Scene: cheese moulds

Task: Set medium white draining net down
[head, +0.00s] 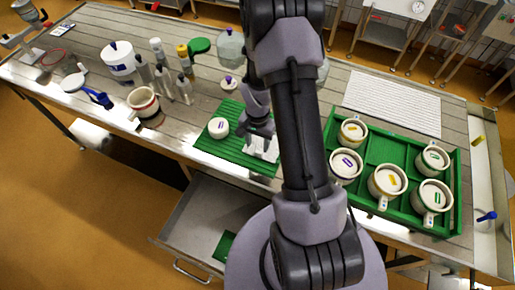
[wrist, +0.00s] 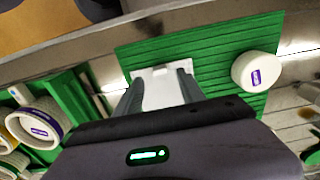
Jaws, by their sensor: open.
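A white piece that looks like the draining net (wrist: 160,92) is on the green ribbed mat (wrist: 220,50), between my fingers in the wrist view. In the head view the white piece (head: 263,148) shows partly, below my gripper (head: 258,130). My gripper is open, with one finger (wrist: 158,82) on each side of the white piece. I cannot tell whether the fingers touch it. A round white pot with a purple label (wrist: 256,71) stands on the same mat, to the right in the wrist view and to the left in the head view (head: 218,128).
A green tray (head: 385,148) with several handled moulds stands right of my arm. A white ribbed sheet (head: 392,103) lies behind it. Bottles (head: 183,89), a cream mug (head: 143,102) and a white lidded pot (head: 117,57) stand at left. A drawer (head: 195,220) hangs open below the front edge.

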